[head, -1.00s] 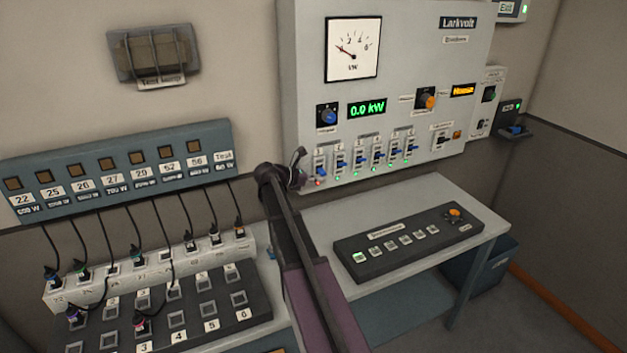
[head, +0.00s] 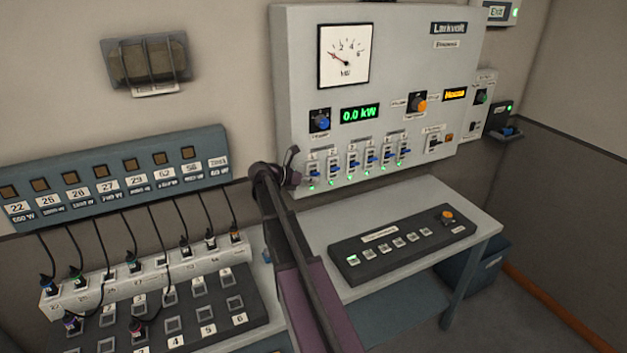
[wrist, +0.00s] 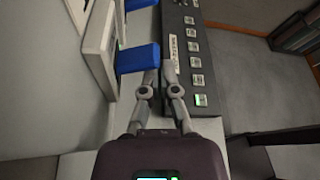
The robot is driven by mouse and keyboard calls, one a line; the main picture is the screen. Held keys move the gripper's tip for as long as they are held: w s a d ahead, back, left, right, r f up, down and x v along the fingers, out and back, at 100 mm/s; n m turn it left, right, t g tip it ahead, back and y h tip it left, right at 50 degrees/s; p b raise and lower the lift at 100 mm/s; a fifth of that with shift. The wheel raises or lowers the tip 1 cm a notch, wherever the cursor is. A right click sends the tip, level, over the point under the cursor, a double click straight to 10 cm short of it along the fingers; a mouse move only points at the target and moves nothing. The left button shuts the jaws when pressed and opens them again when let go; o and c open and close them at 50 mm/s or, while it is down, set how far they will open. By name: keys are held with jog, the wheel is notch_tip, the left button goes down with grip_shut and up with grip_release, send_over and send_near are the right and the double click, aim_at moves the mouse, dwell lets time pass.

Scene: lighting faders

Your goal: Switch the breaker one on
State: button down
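Breaker one (head: 313,173) is the leftmost of a row of blue-levered breakers low on the grey panel. A green lamp is lit below it. My gripper (head: 293,152) is just left of breaker one in the head view. In the wrist view a blue lever (wrist: 138,58) sticks out from a pale breaker housing, right beside my fingertips (wrist: 160,67). The fingertips are close together with nothing held between them. I cannot tell whether they touch the lever.
A dark button console (head: 402,243) lies on the desk (head: 330,212) below the panel. The panel display (head: 360,114) reads 0.0 kW. A plug strip with cables (head: 150,273) and a socket board (head: 255,318) lie to the left.

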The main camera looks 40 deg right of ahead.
jog(key=shift+w+d+r, duration=0.15)
jog(key=shift+w+r, duration=0.1)
jog(key=shift+r, duration=0.05)
jog(key=shift+w+r, duration=0.1)
jog(key=f+p+v, duration=0.1)
jog(key=p+v, duration=0.1)
jog(key=v, duration=0.7)
jog(key=shift+w+a+p, duration=0.2)
jog(key=shift+a+p, duration=0.15)
jog(key=shift+a, duration=0.15)
jog(key=shift+r, duration=0.15)
